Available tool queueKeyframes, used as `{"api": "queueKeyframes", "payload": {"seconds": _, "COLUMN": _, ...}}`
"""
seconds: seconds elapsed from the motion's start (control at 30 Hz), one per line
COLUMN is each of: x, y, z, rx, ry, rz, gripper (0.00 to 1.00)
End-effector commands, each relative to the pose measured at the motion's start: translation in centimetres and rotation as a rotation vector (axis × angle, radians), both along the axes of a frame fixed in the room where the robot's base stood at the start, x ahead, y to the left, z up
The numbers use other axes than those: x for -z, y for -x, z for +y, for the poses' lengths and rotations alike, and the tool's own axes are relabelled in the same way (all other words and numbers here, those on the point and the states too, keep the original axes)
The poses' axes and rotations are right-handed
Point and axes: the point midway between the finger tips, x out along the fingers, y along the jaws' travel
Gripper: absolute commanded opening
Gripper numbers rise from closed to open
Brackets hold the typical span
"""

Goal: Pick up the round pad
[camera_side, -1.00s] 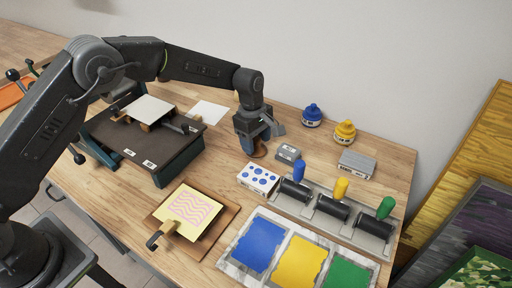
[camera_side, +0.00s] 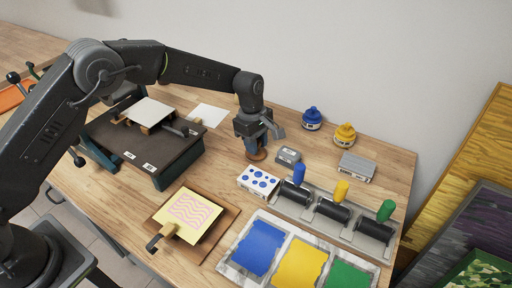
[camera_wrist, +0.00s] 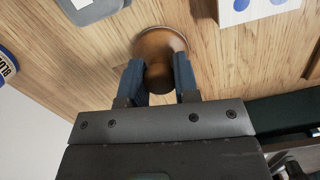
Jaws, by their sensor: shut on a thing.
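The round pad (camera_side: 257,155) is a brown disc with a knob-like handle on top. It stands on the wooden table, behind and left of the blue-dotted white block. My gripper (camera_side: 254,143) points down over it, shut on its handle. In the wrist view the round pad (camera_wrist: 162,42) shows between the two blue-grey fingers of my gripper (camera_wrist: 158,75), one on each side of the handle. The pad's underside is hidden, and I cannot tell whether it is clear of the table.
A dark press bed (camera_side: 140,140) is on the left. Bare table (camera_side: 215,165) lies between press and pad.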

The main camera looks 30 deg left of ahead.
Motion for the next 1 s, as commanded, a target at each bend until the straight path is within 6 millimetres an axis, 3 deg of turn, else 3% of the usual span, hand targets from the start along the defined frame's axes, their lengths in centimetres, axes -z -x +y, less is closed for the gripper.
{"api": "queueKeyframes", "payload": {"seconds": 0.27, "x": -1.6, "y": -0.1, "z": 0.0, "rx": 0.000, "ry": 0.001, "rz": -0.004, "gripper": 0.03}}
{"api": "queueKeyframes", "payload": {"seconds": 0.43, "x": -4.5, "y": -0.1, "z": 0.0, "rx": 0.000, "ry": 0.001, "rz": -0.005, "gripper": 0.03}}
{"api": "queueKeyframes", "payload": {"seconds": 0.8, "x": -9.1, "y": 1.6, "z": 8.2, "rx": -0.004, "ry": 0.000, "rz": -0.002, "gripper": 0.03}}
{"api": "queueKeyframes", "payload": {"seconds": 1.0, "x": -10.6, "y": 2.1, "z": 10.6, "rx": -0.001, "ry": 0.000, "rz": -0.001, "gripper": 0.03}}
